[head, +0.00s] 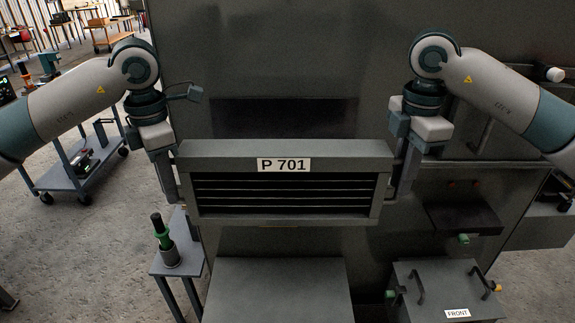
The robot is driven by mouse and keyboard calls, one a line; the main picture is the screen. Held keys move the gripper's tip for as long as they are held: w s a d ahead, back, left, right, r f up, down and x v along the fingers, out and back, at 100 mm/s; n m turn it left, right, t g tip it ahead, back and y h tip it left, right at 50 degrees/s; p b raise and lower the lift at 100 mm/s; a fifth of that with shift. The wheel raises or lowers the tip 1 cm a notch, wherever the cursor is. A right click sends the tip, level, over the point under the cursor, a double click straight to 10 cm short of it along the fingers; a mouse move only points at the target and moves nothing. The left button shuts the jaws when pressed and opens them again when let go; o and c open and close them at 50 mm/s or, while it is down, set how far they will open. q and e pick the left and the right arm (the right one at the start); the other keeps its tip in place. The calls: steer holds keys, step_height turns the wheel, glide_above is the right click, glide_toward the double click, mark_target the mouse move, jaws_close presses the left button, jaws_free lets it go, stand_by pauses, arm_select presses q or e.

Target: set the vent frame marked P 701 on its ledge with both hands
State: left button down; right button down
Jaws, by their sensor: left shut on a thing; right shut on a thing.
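The vent frame (283,210) is a grey-green box with dark horizontal slats and a white "P 701" label. It is held about level in front of a large dark enclosure (380,90). My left gripper (176,190) is shut on its left end. My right gripper (400,188) is shut on its right end. A dark rectangular opening (284,118) shows in the enclosure just above and behind the frame.
A grey block-like surface (280,290) stands below the frame. A small stand (165,262) with a green and black tool is at lower left. A grey box labelled FRONT (445,285) with handles is at lower right, below a dark shelf (465,217). A cart (85,165) stands at left.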

arm_select(q)
steer(key=shift+d+r, duration=0.2)
arm_select(e)
steer(key=shift+a+r, duration=0.2)
steer(key=shift+a, duration=0.1)
